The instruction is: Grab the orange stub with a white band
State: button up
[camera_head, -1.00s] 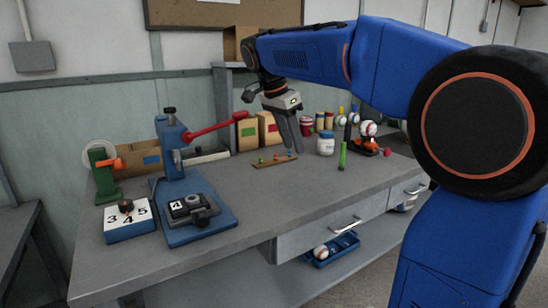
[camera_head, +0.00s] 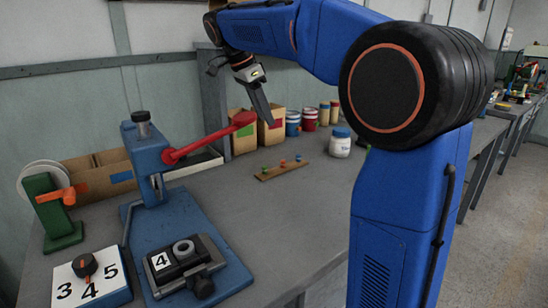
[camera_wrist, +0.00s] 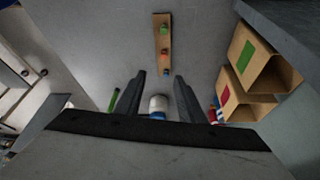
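A small wooden strip (camera_head: 270,174) lies on the grey bench with green, orange-red and blue stubs on it. The orange-red stub (camera_head: 283,163) is the middle one; it also shows in the wrist view (camera_wrist: 165,52). It is too small to make out a white band. The green stub (camera_head: 265,168) and blue stub (camera_head: 298,158) stand either side. My gripper (camera_head: 268,122) hangs above the bench, apart from the strip. In the wrist view its two fingers (camera_wrist: 159,76) are spread with nothing held between them; the strip lies beyond their tips.
A blue press (camera_head: 153,165) with a red lever (camera_head: 210,139) stands to the left. Cardboard bins (camera_head: 272,130) and cans (camera_head: 310,119) are behind the strip. A white jar (camera_head: 340,143) stands to its right. Bare bench lies in front of the strip.

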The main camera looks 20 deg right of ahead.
send_near(283, 161)
jog(key=shift+x, duration=4.25)
jog(key=shift+w, duration=0.15)
jog(key=shift+c, duration=0.3)
grip_shut()
